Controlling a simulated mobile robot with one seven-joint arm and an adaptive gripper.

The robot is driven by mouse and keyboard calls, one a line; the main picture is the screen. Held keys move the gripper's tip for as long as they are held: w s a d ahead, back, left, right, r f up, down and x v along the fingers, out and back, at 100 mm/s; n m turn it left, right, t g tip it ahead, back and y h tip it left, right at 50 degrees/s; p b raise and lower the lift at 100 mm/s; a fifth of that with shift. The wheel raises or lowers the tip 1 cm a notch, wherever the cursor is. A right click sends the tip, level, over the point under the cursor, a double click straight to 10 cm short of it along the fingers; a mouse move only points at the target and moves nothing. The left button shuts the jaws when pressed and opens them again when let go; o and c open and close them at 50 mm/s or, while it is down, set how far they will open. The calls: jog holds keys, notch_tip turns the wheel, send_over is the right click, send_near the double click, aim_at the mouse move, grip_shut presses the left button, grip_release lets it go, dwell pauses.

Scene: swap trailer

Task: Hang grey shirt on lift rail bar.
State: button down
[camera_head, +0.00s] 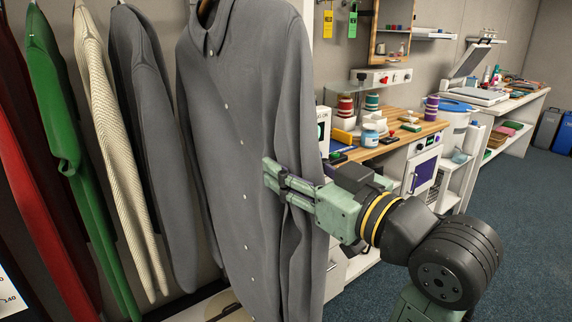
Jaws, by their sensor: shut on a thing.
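The grey shirt (235,120) hangs upright in the middle of the view, buttoned, with its collar near the top edge. A bit of brown hanger (206,8) shows at its neck. My gripper (272,180) reaches in from the right and is shut on the shirt at its right-hand sleeve, about halfway down. The fingertips lie against the grey cloth. The lift rail bar is not in view, so I cannot tell what bears the hanger at the top.
Left of the shirt hang a darker grey garment (150,130), a cream knit (105,130), a green garment (70,130) and a red one (22,190). A wooden-topped bench (415,137) with jars stands behind my arm. Blue carpet (530,210) lies clear at right.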

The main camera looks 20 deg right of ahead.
jog(key=shift+d+x, duration=0.2)
jog(key=shift+x, duration=3.65)
jog(key=shift+d+x, duration=0.2)
jog(key=shift+x, duration=3.65)
jog(key=shift+d+p+x, duration=0.2)
jog(key=shift+p+x, duration=0.2)
jog(key=shift+x, duration=2.95)
jog(key=shift+d+p+x, duration=0.15)
jog(key=shift+p+x, duration=0.2)
jog(key=shift+x, duration=3)
jog(key=shift+w+a+f+b, duration=0.1)
jog(key=shift+w+f+b, duration=0.25)
jog(key=shift+f, duration=0.3)
jog(key=shift+w+a+f+b, duration=0.1)
jog(key=shift+w+f+b, duration=0.2)
jog(key=shift+f, duration=0.4)
jog(key=c, duration=1.1)
grip_release()
jog(key=shift+o, duration=1.3)
jog(key=shift+d+f, duration=0.1)
